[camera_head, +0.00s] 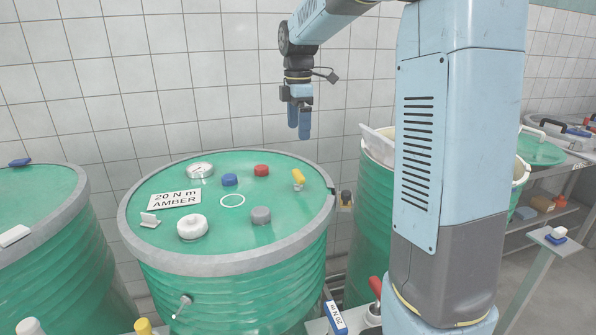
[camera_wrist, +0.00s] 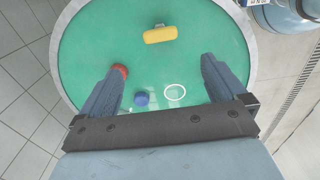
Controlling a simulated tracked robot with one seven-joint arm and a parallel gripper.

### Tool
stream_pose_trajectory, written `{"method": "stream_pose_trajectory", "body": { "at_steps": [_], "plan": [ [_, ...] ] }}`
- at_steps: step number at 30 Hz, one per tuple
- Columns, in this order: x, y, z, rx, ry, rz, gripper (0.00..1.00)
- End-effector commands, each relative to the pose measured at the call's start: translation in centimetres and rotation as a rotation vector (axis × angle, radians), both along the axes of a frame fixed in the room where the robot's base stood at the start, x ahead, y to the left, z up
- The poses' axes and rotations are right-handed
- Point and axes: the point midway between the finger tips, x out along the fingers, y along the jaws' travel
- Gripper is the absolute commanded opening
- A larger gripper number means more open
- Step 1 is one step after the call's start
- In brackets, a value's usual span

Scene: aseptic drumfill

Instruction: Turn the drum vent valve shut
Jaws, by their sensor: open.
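A yellow lever-like handle (camera_head: 298,177), probably the vent valve, stands on the right part of the green drum's lid (camera_head: 190,255). In the wrist view the yellow handle (camera_wrist: 159,34) lies crosswise on the lid, beyond my fingertips and roughly centred between them. My gripper (camera_head: 299,135) hangs in the air above the drum's back right, fingers pointing down, well clear of the handle. In the wrist view my gripper (camera_wrist: 162,65) shows its two fingers spread, with nothing between them.
Another drum (camera_head: 45,240) stands left. A tiled wall is behind.

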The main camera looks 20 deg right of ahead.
Motion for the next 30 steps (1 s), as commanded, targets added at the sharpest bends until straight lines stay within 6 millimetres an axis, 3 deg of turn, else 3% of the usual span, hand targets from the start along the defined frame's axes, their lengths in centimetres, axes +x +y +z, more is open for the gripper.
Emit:
{"method": "stream_pose_trajectory", "body": {
  "at_steps": [5,24,30],
  "plan": [
    [0.0,0.0,-1.4,0.000,0.003,0.005,0.98],
    [0.0,0.0,-11.8,0.000,0.003,0.003,0.98],
    [0.0,0.0,-13.4,0.000,0.001,0.003,0.98]
  ]
}}
